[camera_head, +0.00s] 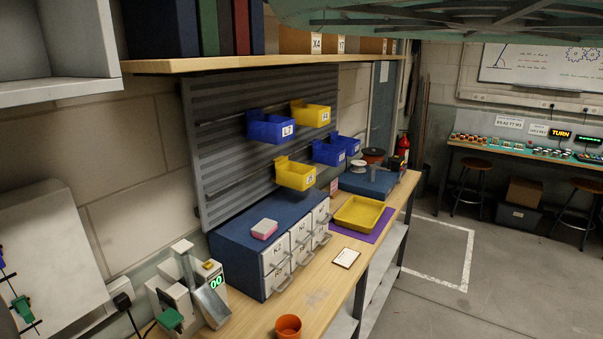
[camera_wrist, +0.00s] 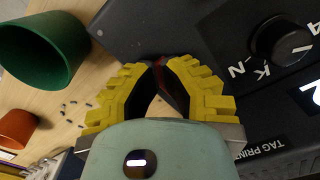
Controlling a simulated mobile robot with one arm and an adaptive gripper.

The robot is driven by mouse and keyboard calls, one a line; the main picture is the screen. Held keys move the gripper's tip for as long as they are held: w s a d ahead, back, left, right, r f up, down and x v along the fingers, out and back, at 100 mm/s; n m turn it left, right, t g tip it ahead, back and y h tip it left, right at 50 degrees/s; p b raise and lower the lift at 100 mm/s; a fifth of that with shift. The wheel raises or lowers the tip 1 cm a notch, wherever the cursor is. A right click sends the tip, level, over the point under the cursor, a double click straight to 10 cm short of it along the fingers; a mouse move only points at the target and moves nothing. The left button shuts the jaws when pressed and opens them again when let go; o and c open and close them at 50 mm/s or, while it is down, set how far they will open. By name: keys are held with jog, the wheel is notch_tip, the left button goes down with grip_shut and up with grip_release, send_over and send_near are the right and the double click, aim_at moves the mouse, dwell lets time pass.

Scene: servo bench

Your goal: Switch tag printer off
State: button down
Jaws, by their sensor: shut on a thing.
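The tag printer (camera_wrist: 222,28) is a dark body on the right of the wrist view, with a white-lettered "TAG PRINT..." label (camera_wrist: 264,148) cut off by a grey part. A black round knob (camera_wrist: 282,42) with white letters beside it sits on its face. Part of a lit display (camera_wrist: 314,92) shows at the right edge. My gripper (camera_wrist: 168,76), with yellow ribbed fingers, is closed around a small dark, reddish part (camera_wrist: 172,80) at the printer's near edge. The fingers hide most of this part, and I cannot tell its position. I cannot pick out the tag printer in the head view.
A green cup (camera_wrist: 42,48) and an orange cup (camera_wrist: 16,128) stand on the wooden bench left of my gripper. Small dark bits (camera_wrist: 72,108) lie near them. The head view shows a blue drawer cabinet (camera_head: 236,246), a yellow tray (camera_head: 360,213) and wall bins (camera_head: 270,130).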

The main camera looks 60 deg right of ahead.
jog(key=shift+r+p, duration=2)
jog(key=shift+r, duration=1.5)
